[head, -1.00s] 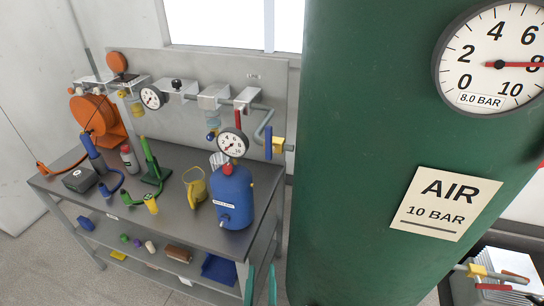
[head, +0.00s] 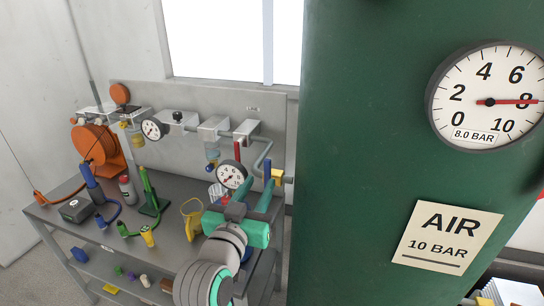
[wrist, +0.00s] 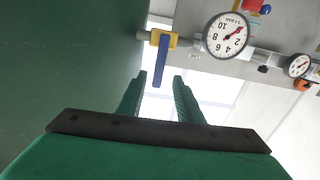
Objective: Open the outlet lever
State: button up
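The blue lever (head: 268,169) sits on a yellow valve body (head: 278,175), on a pipe between the back panel and the green tank. In the wrist view the lever (wrist: 160,62) hangs down in the picture from the yellow body (wrist: 161,38), across the pipe line. My gripper (head: 258,192) is close in front of the valve, with its fingers pointing at it. In the wrist view my gripper (wrist: 160,78) is open and empty. The lever's free end is around the gap between the fingertips, and I see no contact.
The green air tank (head: 390,130) stands close on the right; its gauge (head: 489,101) reads about 8 bar. A bench (head: 177,215) holds several tools and a small dial gauge (head: 231,175). My arm hides the bench's right part.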

jog(key=shift+w+d+r+m, duration=0.1)
jog(key=shift+w+r+m, duration=0.05)
jog(key=shift+r, duration=0.45)
jog(key=shift+w+r+m, duration=0.1)
jog(key=shift+r+m, duration=0.05)
jog(key=shift+r, duration=0.4)
jog(key=x, duration=1)
jog(key=shift+w+d, duration=0.15)
jog(key=shift+d, duration=0.05)
grip_shut()
